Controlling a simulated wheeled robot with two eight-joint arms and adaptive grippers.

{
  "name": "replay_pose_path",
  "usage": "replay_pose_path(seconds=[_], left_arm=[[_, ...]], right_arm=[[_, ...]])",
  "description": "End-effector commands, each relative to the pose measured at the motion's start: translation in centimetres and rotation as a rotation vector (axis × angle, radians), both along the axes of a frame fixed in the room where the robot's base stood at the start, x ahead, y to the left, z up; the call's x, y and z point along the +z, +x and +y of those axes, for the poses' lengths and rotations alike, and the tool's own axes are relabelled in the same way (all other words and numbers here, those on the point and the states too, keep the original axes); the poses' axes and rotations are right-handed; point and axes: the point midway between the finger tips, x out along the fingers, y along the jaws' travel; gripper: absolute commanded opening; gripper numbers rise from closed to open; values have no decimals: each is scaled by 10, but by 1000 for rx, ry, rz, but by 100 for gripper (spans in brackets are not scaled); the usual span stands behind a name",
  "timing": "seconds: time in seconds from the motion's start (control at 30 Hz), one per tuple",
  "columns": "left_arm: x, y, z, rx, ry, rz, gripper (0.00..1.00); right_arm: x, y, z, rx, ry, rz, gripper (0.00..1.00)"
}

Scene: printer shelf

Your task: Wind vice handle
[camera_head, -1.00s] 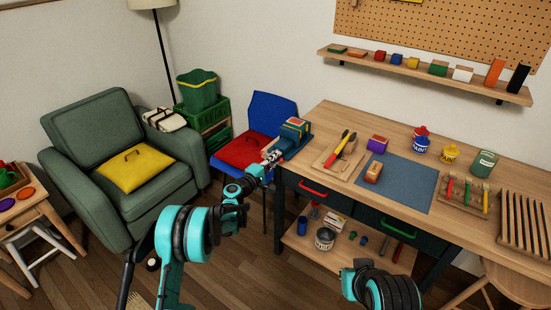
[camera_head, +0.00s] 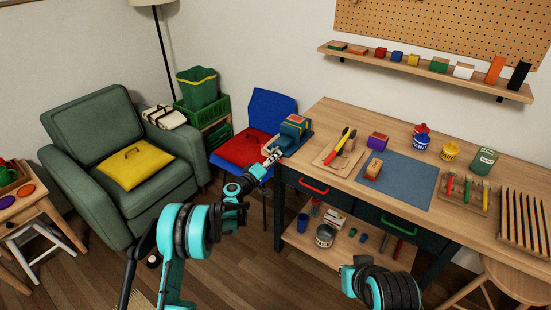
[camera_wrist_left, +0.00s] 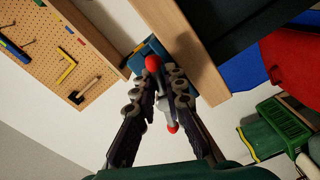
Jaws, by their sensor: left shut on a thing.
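The blue vice (camera_head: 294,139) sits at the left front corner of the wooden workbench, with a colourful block in its jaws. Its handle is a rod with a red ball at each end, seen in the left wrist view (camera_wrist_left: 153,64). My left gripper (camera_head: 274,154) reaches the vice's front side from the left. In the left wrist view its fingers (camera_wrist_left: 164,92) are closed around the rod between the two red balls. The handle is too small to make out in the head view. My right gripper is not in view; only part of that arm shows at the bottom.
The workbench (camera_head: 480,163) carries a blue mat (camera_head: 410,183), a tool board (camera_head: 333,160), paint pots and a slotted rack to the right of the vice. A blue chair (camera_head: 272,108) with a red cushion stands close left. A green armchair (camera_head: 85,117) is farther left.

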Motion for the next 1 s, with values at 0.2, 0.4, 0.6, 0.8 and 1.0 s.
replay_pose_path(seconds=[0.2, 0.4, 0.6, 0.8, 1.0], left_arm=[[3, 4, 6, 16, -2, -1, 0], [3, 4, 7, 15, -2, -1, 32], [1, 3, 4, 11, 0, -1, 32], [0, 2, 3, 7, 1, -1, 32], [0, -2, 5, 6, 1, 0, 32]], right_arm=[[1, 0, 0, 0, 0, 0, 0], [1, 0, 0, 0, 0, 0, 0], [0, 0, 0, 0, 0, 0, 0], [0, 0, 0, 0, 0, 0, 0], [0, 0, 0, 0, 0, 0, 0]])
